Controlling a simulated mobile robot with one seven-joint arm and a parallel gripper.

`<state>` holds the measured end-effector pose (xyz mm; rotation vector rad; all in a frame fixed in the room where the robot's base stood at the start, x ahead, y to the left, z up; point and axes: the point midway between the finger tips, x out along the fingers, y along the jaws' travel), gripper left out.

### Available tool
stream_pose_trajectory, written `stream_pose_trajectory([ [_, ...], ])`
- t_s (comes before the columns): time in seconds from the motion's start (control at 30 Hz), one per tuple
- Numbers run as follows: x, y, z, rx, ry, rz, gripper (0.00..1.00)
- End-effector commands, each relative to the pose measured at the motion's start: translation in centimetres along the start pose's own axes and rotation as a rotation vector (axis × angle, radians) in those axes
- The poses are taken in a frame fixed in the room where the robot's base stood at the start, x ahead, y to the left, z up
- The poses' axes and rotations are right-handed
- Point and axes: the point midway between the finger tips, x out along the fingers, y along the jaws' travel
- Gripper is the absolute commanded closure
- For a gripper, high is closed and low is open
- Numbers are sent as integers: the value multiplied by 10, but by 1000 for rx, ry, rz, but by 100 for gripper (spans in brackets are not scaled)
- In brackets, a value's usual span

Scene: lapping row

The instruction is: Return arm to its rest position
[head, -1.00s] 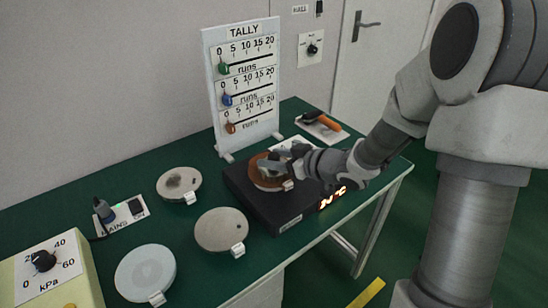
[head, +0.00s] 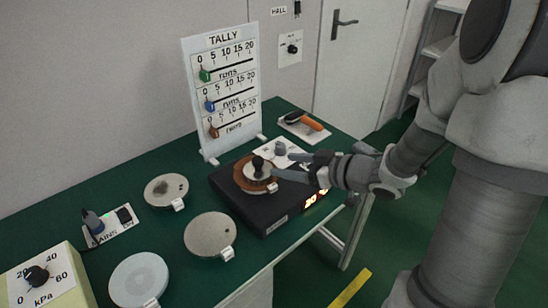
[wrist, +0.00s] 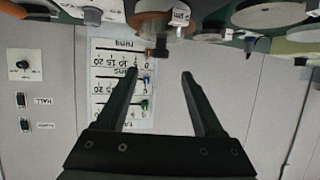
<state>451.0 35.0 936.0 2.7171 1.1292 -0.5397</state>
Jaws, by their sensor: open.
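My gripper (head: 297,167) is at the right side of the black hot plate (head: 290,212) in the head view. Its fingers are apart and hold nothing. They point left toward a brown disc (head: 243,183) on the plate, which carries a paler round piece with a dark knob (head: 258,163). In the wrist view my two fingers (wrist: 158,82) are spread, with only wall and the tally board (wrist: 110,75) beyond them. The disc also shows at the top of the wrist view (wrist: 160,22). My arm reaches in from the right.
Three round plates lie on the green bench: one stained (head: 160,190), one beige (head: 197,238), one pale (head: 128,280). The tally board (head: 190,85) stands behind the hot plate. An orange-handled tool (head: 312,123) lies at the back right. Open floor (head: 375,245) is at the right.

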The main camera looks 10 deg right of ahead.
Motion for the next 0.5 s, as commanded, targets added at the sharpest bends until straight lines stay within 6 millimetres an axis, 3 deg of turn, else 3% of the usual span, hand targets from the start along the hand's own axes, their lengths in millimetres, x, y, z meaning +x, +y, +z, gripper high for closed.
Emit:
stream_pose_trajectory([
  [0.17,-13,0,0,2,-1,0,31],
  [0.5,-14,-1,1,1,0,-1,31],
])
